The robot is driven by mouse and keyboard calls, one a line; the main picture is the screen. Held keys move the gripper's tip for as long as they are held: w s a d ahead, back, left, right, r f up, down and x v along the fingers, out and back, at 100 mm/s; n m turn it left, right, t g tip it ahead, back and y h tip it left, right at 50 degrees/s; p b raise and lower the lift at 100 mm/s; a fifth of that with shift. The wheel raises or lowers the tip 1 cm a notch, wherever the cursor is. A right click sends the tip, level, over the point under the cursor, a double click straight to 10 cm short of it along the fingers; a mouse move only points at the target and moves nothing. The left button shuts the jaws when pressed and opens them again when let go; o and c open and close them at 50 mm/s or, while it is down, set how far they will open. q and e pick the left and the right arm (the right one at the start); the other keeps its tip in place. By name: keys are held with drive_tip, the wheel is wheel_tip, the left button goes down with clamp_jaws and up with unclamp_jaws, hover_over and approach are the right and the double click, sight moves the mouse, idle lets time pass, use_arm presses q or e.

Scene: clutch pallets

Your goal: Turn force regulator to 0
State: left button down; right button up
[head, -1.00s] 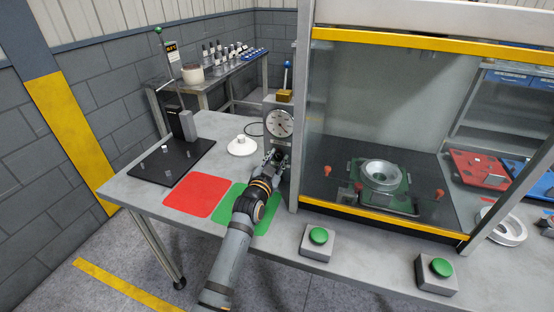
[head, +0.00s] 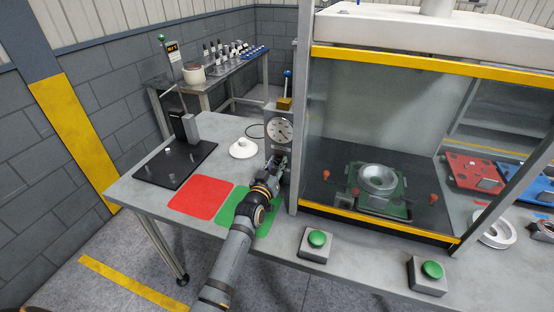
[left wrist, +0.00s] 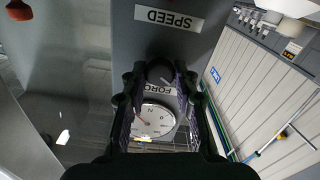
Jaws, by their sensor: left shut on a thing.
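The force regulator is a round black knob (left wrist: 160,70) by a partly hidden label reading "FORC". My left gripper (head: 277,160) is at the front of the grey control box (head: 271,117), below its round gauge, and hides the knob in the head view. In the left wrist view the fingers (left wrist: 160,78) are on either side of the knob and shut on it. The white gauge (head: 279,130) also shows between the fingers in the left wrist view (left wrist: 153,122), with a reddish needle; its exact reading is too small to tell. My right gripper is out of view.
The glass press enclosure (head: 375,130) stands close on the right of the control box. Red (head: 202,198) and green (head: 232,203) mats, a white cone-like part (head: 242,150) and a black stand base (head: 174,166) lie to the left. Green button boxes (head: 317,244) are in front.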

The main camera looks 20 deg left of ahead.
use_arm(q)
drive_tip(key=n+p, duration=0.1)
drive_tip(key=n, duration=0.2)
drive_tip(key=shift+r+p, duration=0.15)
drive_tip(key=shift+p, duration=0.15)
drive_tip(key=n+p, duration=0.1)
drive_tip(key=n, duration=0.2)
drive_tip(key=shift+n, duration=0.3)
drive_tip(key=n, duration=0.2)
drive_tip(key=n+p, duration=0.1)
drive_tip(key=n, duration=0.1)
drive_tip(key=shift+a+f+n, duration=0.1)
drive_tip(key=shift+f+n, duration=0.1)
drive_tip(key=shift+n, duration=2.2)
drive_tip(key=c, duration=1)
unclamp_jaws()
drive_tip(key=shift+w+f, duration=0.1)
drive_tip(key=shift+c, duration=0.2)
